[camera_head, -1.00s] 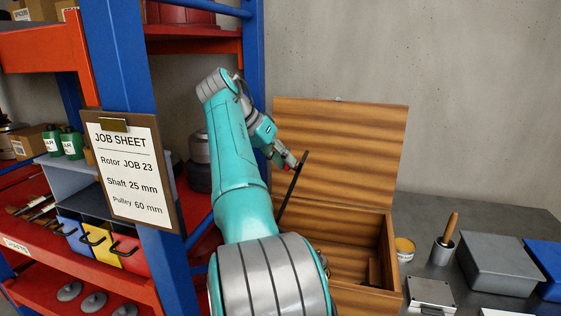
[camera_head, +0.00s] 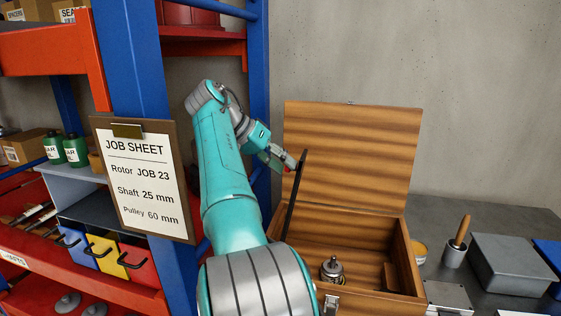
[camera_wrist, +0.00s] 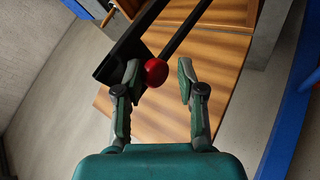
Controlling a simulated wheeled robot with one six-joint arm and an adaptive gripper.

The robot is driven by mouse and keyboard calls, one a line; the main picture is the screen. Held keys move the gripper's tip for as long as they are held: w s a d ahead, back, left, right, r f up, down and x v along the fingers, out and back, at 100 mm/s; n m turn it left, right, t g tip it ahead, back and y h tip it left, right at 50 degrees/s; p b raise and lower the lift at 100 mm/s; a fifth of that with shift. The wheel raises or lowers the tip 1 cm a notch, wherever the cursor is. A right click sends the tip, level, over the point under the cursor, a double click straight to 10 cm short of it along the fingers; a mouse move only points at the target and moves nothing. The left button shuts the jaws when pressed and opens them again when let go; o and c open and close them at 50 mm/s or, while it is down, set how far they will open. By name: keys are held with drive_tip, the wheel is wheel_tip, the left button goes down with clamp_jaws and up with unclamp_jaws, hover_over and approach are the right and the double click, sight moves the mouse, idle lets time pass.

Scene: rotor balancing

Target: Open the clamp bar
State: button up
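The dark clamp bar (camera_head: 295,195) stands steeply raised in front of the open wooden box in the head view, its top leaning slightly right. A red knob (camera_wrist: 156,71) shows on the dark bar (camera_wrist: 122,55) in the wrist view. My gripper (camera_wrist: 158,73) has its two fingers apart, with the knob between or just beyond the tips, closer to the left finger. I cannot tell whether that finger touches it. In the head view my gripper (camera_head: 288,162) is beside the bar's upper part.
The wooden box (camera_head: 410,255) has its lid (camera_head: 350,155) up and a small metal part (camera_head: 332,269) inside. Right of it are a cup with a wooden handle (camera_head: 455,254) and a grey box (camera_head: 508,262). A blue rack post (camera_head: 258,80) and job sheet (camera_head: 142,180) stand left.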

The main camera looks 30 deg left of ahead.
drive_tip(key=o, duration=0.4)
drive_tip(key=shift+w+f, duration=0.1)
drive_tip(key=shift+f, duration=0.8)
drive_tip(key=shift+c, duration=0.2)
drive_tip(key=shift+r, duration=0.4)
drive_tip(key=shift+d, duration=0.1)
